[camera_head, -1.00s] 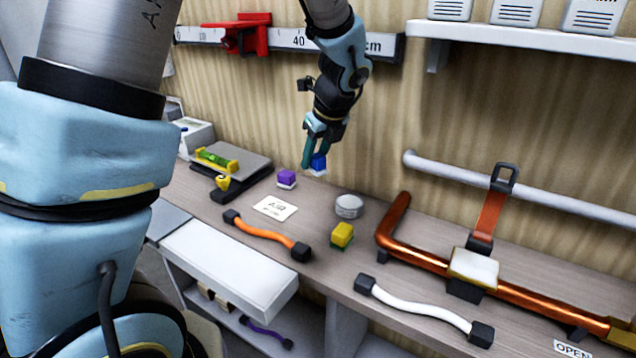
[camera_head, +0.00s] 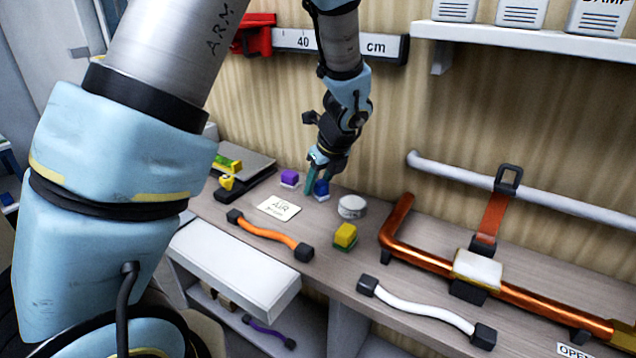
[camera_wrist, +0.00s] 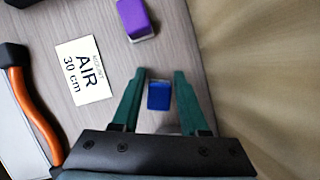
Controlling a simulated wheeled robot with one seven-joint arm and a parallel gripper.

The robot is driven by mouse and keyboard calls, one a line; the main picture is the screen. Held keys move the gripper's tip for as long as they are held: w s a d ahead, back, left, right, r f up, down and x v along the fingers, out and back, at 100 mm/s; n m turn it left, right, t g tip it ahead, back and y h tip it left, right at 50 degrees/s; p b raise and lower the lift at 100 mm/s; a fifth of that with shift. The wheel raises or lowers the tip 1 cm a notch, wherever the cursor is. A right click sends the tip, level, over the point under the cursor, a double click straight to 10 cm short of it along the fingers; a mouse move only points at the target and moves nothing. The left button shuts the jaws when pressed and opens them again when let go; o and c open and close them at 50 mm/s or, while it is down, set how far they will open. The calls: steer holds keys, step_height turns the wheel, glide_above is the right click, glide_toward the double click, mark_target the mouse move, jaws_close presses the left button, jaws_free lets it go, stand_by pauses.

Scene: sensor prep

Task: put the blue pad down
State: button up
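The blue pad (camera_head: 321,188) stands on the bench beside the purple pad (camera_head: 289,177), its pale underside showing at the bottom. My gripper (camera_head: 317,176) is low at the bench with its teal fingers around the blue pad. In the wrist view the blue pad (camera_wrist: 159,96) sits between the fingertips of my gripper (camera_wrist: 159,78), with a narrow gap on each side. The gripper looks open and apart from the pad. The purple pad (camera_wrist: 134,17) also shows there, beyond the left finger.
A white AIR 30 cm card (camera_head: 279,208) lies left of the pad. A round tin (camera_head: 352,207) and a yellow pad (camera_head: 345,236) stand to the right. An orange hose (camera_head: 268,237) lies in front; a copper pipe (camera_head: 540,296) runs along the right. The wall is close behind.

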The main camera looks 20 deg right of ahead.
steer(key=o, duration=0.3)
steer(key=shift+r, duration=0.1)
steer(key=v, duration=1.2)
steer(key=s+a+f+n+g, duration=0.1)
steer(key=a+n, duration=0.8)
steer(key=n, duration=0.1)
steer(key=s+a+f+n+g+h, duration=0.1)
steer(key=a+f+n, duration=0.1)
steer(key=a+n, duration=0.7)
steer(key=s+a+f+n, duration=0.1)
steer(key=a+f+n, duration=0.1)
steer(key=a+n, duration=0.8)
steer(key=shift+s+f+n+g, duration=0.15)
steer(key=shift+f+n+g, duration=0.1)
steer(key=shift+n+g, duration=0.15)
steer(key=shift+s+a+f+n, duration=0.1)
steer(key=shift+s+a+n, duration=0.3)
steer(key=shift+n, duration=0.5)
